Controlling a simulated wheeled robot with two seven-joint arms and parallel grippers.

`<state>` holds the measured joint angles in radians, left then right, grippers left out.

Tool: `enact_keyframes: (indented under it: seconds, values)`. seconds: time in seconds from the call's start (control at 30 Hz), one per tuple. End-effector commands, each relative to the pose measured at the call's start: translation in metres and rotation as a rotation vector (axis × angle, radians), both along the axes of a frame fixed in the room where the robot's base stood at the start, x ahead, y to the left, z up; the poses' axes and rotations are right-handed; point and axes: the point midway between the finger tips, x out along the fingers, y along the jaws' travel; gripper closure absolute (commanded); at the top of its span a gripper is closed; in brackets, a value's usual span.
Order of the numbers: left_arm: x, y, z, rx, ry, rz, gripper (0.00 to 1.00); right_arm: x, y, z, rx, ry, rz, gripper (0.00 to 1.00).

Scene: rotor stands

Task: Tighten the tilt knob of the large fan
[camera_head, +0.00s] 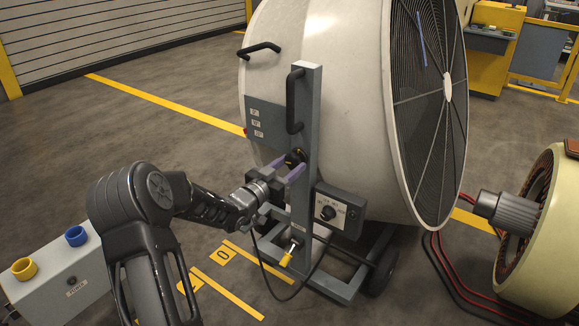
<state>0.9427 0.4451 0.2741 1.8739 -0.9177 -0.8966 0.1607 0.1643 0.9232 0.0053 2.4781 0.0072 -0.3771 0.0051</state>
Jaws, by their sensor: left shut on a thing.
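The large fan (344,90) is a big white drum with a dark grille on its right face, held on a grey wheeled stand (305,203). The tilt knob (296,157) is a small black knob at the side of the drum, by the upright post. My left gripper (292,168) reaches in from the left, its purple-tipped fingers shut on the knob. The fingers partly hide the knob. My right gripper does not show.
A grey control box (339,212) with a dial sits right of the post. A yellow-handled lever (287,258) is low on the stand. A cable loops to the floor. A grey box (50,281) with yellow and blue rings stands lower left. A rotor (540,225) is at right.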

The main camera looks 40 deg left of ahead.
Motion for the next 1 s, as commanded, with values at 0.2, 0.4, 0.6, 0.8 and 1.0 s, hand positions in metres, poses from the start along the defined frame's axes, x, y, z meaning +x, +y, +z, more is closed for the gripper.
enact_keyframes:
  seconds: [0.2, 0.4, 0.6, 0.8, 1.0]
  values:
    - [0.0, 0.0, -0.001, 0.023, 0.001, -0.001, 0.94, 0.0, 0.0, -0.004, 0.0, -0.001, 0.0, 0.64]
    - [0.0, 0.0, -0.002, 0.093, 0.001, -0.001, 0.94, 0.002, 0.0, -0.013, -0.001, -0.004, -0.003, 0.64]
    - [0.0, 0.0, -0.003, 0.221, 0.003, -0.001, 0.94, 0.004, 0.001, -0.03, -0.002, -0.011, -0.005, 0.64]
    - [0.0, 0.001, -0.004, 0.396, 0.007, -0.001, 0.94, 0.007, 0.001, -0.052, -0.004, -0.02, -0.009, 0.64]
    - [0.0, 0.002, -0.003, 0.587, 0.009, -0.001, 0.94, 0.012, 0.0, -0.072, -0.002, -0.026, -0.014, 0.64]
